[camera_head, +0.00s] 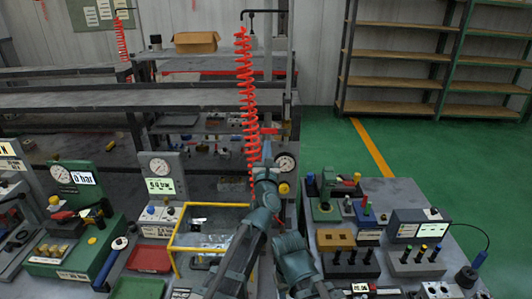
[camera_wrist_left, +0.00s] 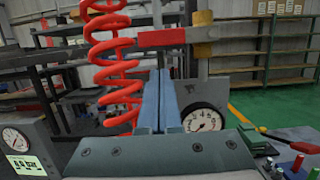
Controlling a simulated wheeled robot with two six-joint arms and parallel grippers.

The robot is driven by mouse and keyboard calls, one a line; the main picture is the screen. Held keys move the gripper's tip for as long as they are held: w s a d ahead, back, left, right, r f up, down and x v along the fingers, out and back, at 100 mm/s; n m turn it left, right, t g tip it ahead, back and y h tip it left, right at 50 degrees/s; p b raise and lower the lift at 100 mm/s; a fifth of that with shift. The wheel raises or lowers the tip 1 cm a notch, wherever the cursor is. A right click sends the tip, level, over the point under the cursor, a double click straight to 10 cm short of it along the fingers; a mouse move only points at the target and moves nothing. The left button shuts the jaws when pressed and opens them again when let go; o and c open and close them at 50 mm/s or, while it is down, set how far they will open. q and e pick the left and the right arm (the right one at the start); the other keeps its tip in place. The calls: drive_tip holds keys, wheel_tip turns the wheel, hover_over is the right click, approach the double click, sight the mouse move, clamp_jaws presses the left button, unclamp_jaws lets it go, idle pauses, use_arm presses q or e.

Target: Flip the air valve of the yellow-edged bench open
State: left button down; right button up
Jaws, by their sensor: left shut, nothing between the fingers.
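The air valve has a red lever (camera_wrist_left: 162,38) and a brass-yellow body (camera_wrist_left: 204,33) in the left wrist view. The lever lies level, pointing left from the body, across the upright pipe. In the head view the small red lever (camera_head: 269,131) shows just above my gripper. My left gripper (camera_head: 267,150) points up and away under the lever; its blue fingers (camera_wrist_left: 163,100) are shut with nothing between them. Their tips are just below the lever in the picture; I cannot tell whether they touch it.
A red coiled hose (camera_head: 245,95) hangs left of the fingers. A round gauge (camera_head: 286,162) sits right of them. A yellow-edged frame (camera_head: 206,205) stands at the lower middle. A table with valve blocks and a fixture (camera_head: 335,239) is at right. Green floor beyond is clear.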

use_arm(q)
wheel_tip(320, 180, up, 2)
drive_tip(key=shift+s+r+p, duration=0.1)
drive_tip(key=shift+s+p, duration=0.05)
drive_tip(key=shift+p, duration=0.3)
use_arm(e)
drive_tip(key=shift+s+d+r, duration=0.15)
drive_tip(key=shift+d+r, duration=0.05)
drive_tip(key=shift+r, duration=0.8)
use_arm(q)
drive_tip(key=shift+r+m, duration=0.15)
drive_tip(key=shift+m, duration=0.25)
use_arm(e)
drive_tip(key=shift+a+r, duration=0.15)
drive_tip(key=shift+r, duration=0.1)
